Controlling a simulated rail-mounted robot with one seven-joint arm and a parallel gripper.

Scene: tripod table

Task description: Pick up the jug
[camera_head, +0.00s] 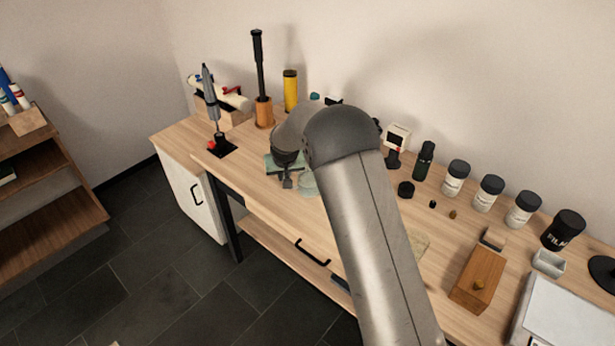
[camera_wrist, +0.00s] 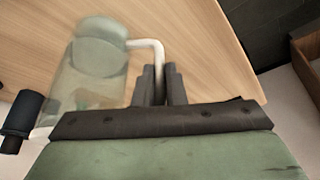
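The jug (camera_wrist: 85,75) is see-through with a pale green tint and a white bent handle (camera_wrist: 150,43). In the wrist view it stands left of my gripper (camera_wrist: 160,75). The two dark fingers are close together, one on each side of the handle, with almost no gap seen. In the head view my arm covers much of this spot. A pale part of the jug (camera_head: 308,183) shows beside my gripper (camera_head: 288,181) over the wooden table (camera_head: 270,205). I cannot tell whether the jug's base touches the table.
A black cylinder (camera_wrist: 21,115) stands left of the jug in the wrist view. A soldering-iron-like tool in a stand (camera_head: 212,100), an orange holder (camera_head: 264,112) and a yellow can (camera_head: 290,90) stand behind. Several labelled jars (camera_head: 488,192) line the right back. Open floor lies left.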

